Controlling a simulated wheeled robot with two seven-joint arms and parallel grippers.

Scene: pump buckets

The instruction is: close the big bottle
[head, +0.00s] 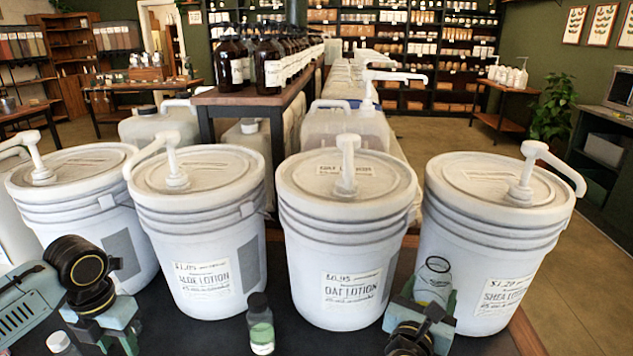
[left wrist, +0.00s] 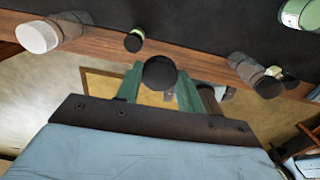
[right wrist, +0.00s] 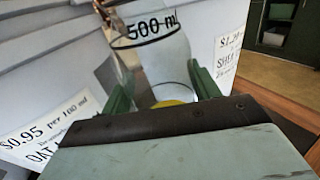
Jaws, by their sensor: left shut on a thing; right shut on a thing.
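My right gripper (head: 430,298) is shut on a clear bottle (head: 434,276), in front of the oat and shea lotion buckets. In the right wrist view the bottle (right wrist: 156,48) is marked "500 ml" and sits between the green fingers. Its mouth is not clearly visible. My left gripper (left wrist: 160,85) is shut on a round black cap (left wrist: 160,72), held between its green fingers. In the head view the left gripper is at the lower left, its fingertips largely hidden by my own wrist. The cap and the bottle are well apart.
White pump buckets for aloe lotion (head: 200,250) and oat lotion (head: 335,260) stand behind the grippers, with shea lotion (head: 490,250) at the right. A small bottle of green liquid (head: 261,330) stands at front centre. A white-capped bottle (head: 60,343) is at the lower left.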

